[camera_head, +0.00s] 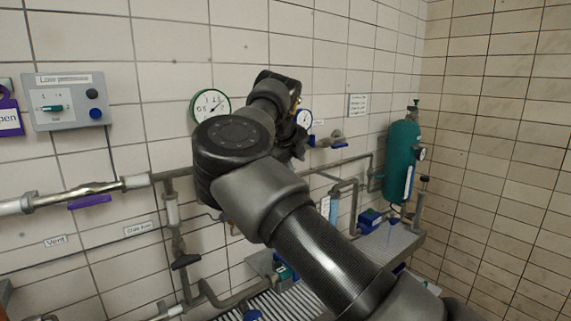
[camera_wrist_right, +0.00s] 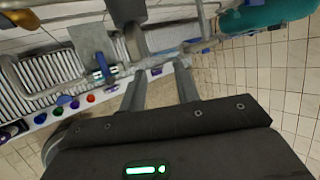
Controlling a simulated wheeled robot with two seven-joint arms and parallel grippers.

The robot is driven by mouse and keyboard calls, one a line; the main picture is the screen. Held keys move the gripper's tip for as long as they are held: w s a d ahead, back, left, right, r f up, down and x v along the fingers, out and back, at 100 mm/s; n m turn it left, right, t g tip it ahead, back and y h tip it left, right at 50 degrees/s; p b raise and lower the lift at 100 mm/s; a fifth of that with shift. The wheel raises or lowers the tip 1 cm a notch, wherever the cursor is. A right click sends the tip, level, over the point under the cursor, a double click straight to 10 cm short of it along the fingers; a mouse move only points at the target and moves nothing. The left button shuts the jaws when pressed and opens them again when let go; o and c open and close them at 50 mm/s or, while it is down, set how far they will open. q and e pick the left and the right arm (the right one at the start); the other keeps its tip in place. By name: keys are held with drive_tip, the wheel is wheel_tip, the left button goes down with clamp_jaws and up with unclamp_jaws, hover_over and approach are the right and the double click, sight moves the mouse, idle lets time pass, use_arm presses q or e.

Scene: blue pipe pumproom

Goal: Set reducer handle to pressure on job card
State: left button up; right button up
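My right arm crosses the middle of the head view, and its gripper (camera_head: 297,148) is near the wall by a blue-rimmed gauge (camera_head: 304,118). In the right wrist view the two fingers (camera_wrist_right: 160,72) are apart with nothing between them. A white card with small unreadable text (camera_head: 358,105) is on the wall; it may be the job card. I cannot tell which fitting is the reducer handle. A blue handle (camera_head: 340,145) is on a pipe fitting right of the gripper. A green-rimmed gauge (camera_head: 211,105) is left of my arm. My left gripper is not in view.
A teal tank (camera_head: 402,160) stands near the right corner. A grey switch box (camera_head: 69,101) and a purple pipe lever (camera_head: 90,201) are at left. A blue-handled valve (camera_wrist_right: 103,68) and several coloured knobs (camera_wrist_right: 66,100) show in the wrist view. Pipes run below my arm.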

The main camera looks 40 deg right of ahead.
drive_tip(key=a+r+y, duration=0.1)
drive_tip(key=a+r, duration=0.5)
drive_tip(key=r, duration=0.1)
drive_tip(key=shift+n+t, duration=0.3)
drive_tip(key=p+x, duration=0.3)
drive_tip(key=x, duration=0.6)
drive_tip(key=shift+d+f, duration=0.15)
drive_tip(key=shift+d, duration=0.1)
drive_tip(key=shift+w+d+f, duration=0.3)
drive_tip(key=shift+f, duration=0.35)
clamp_jaws()
drive_tip(key=shift+p, duration=0.3)
